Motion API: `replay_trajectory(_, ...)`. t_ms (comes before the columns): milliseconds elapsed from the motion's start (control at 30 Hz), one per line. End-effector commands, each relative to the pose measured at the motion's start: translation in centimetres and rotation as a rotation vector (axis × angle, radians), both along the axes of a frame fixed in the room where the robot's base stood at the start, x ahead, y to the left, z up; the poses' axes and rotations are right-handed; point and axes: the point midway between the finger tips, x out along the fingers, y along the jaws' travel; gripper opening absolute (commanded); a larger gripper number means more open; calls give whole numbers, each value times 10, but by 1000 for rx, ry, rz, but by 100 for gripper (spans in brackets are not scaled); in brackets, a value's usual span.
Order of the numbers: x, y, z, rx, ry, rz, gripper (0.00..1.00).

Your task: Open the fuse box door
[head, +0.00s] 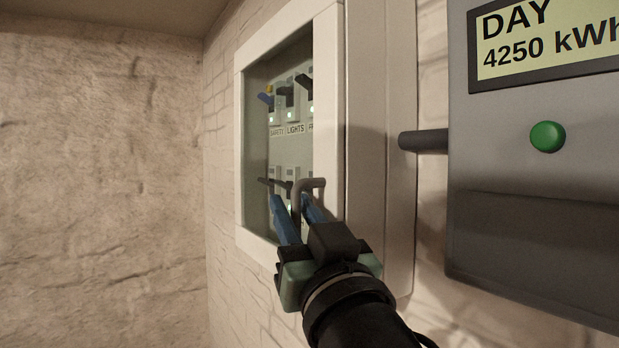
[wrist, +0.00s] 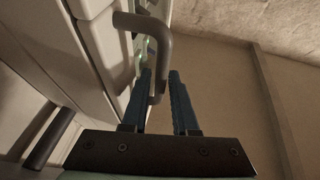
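The fuse box (head: 378,130) is a pale box on the brick wall. Its white-framed door (head: 329,100) has a window, through which switches labelled SAFETY and LIGHTS show. The door looks closed against the box. A grey bent handle (head: 317,183) sticks out at the door's lower right part; it also shows in the wrist view (wrist: 160,50). My gripper (head: 297,207) is open at the handle, its two blue fingers pointing toward the door. In the wrist view my gripper (wrist: 161,85) has the handle's lower part between the fingers, close to the left finger. Contact cannot be told.
A grey meter box (head: 540,170) with a display and a green button (head: 547,136) is on the right. A dark pipe (head: 423,141) joins it to the fuse box. A rough stone wall (head: 100,180) stands at left, with open space before it.

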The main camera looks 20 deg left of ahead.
Motion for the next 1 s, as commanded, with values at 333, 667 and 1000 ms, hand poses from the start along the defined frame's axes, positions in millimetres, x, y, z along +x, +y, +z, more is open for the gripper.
replay_trajectory(333,17,14,9,-1,-1,0,27)
replay_trajectory(667,16,14,8,0,-1,0,2)
replay_trajectory(1000,16,14,9,0,-1,0,0)
